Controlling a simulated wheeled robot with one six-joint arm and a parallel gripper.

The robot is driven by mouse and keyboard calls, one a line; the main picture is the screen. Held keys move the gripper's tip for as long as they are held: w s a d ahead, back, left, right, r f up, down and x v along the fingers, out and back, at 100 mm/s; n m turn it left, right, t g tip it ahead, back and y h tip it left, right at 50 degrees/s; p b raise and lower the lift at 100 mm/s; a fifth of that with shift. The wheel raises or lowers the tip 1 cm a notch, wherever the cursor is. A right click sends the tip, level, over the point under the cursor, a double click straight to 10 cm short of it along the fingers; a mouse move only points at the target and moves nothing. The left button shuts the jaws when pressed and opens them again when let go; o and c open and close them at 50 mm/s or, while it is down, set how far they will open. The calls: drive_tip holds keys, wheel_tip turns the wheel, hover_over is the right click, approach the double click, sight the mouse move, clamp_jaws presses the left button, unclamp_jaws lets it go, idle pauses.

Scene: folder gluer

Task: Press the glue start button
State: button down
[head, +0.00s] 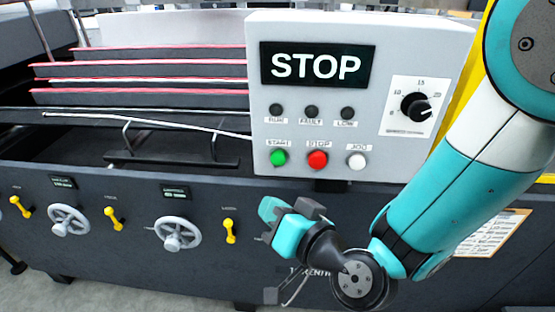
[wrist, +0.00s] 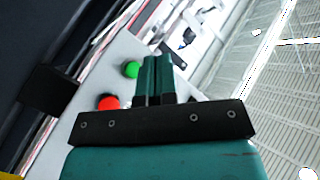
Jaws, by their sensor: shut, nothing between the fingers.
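The grey control panel (head: 360,60) carries a round green button (head: 278,157) under a START label, at the left of its bottom row. The label does not say glue. My gripper (head: 273,210) is below the panel in the head view, apart from the green button. In the wrist view the green button (wrist: 131,69) shows just left of my gripper's closed fingers (wrist: 157,66). The fingers are together with nothing between them. I see no contact with the button.
Beside the green button are a red STOP button (head: 317,159) and a white JOG button (head: 357,161). A display (head: 316,66) reads STOP, above several dark lamps. A dial (head: 415,107) is at the right. Handwheels (head: 178,233) and yellow levers (head: 230,231) line the machine front.

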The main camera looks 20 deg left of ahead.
sight(278, 159)
drive_tip(key=w+a+p, duration=0.2)
drive_tip(key=w+p, duration=0.1)
drive_tip(key=w, duration=0.5)
drive_tip(key=shift+w, duration=0.15)
drive_tip(key=shift+w, duration=0.15)
idle(1.8)
drive_tip(key=shift+w, duration=0.25)
drive_tip(key=shift+w+a, duration=0.2)
drive_tip(key=shift+w, duration=0.3)
idle(0.7)
drive_tip(key=shift+s, duration=0.1)
drive_tip(key=shift+s+d, duration=0.25)
drive_tip(key=shift+s, duration=0.6)
